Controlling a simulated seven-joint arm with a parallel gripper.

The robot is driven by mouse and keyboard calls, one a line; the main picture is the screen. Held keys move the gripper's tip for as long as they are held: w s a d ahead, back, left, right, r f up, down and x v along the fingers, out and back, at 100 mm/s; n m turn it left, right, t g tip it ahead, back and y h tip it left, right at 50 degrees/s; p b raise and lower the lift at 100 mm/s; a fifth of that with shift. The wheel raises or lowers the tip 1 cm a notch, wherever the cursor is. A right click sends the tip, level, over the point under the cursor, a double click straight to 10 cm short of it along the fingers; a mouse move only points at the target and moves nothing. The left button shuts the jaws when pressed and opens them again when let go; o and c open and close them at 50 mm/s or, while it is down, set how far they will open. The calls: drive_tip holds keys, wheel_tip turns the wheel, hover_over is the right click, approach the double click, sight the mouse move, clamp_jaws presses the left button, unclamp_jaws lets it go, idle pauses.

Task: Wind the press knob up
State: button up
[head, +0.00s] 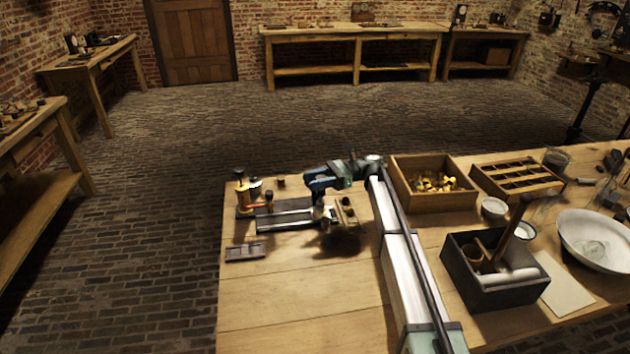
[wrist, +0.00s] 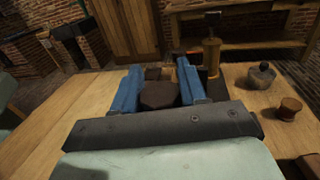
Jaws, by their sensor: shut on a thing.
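My gripper (wrist: 158,86) shows in the wrist view as two blue fingers with a dark brown, many-sided knob (wrist: 160,96) between them. The fingers are shut on this knob, which looks like the press knob. In the head view my gripper (head: 318,196) reaches down at the right end of a low metal device (head: 284,219), which looks like the press. There the arm and fingers hide the knob. I cannot tell how high the knob is wound.
A brass cylinder with a dark top (head: 243,194) stands left of the gripper. A dark flat block (head: 246,252) lies in front. A wooden box of brass pieces (head: 432,198) stands right of my arm. The table's front left is clear.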

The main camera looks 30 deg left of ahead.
drive_tip(key=o, duration=1)
drive_tip(key=shift+c, duration=0.2)
drive_tip(key=v, duration=0.7)
drive_tip(key=shift+w+d, duration=0.2)
drive_tip(key=shift+c, duration=0.2)
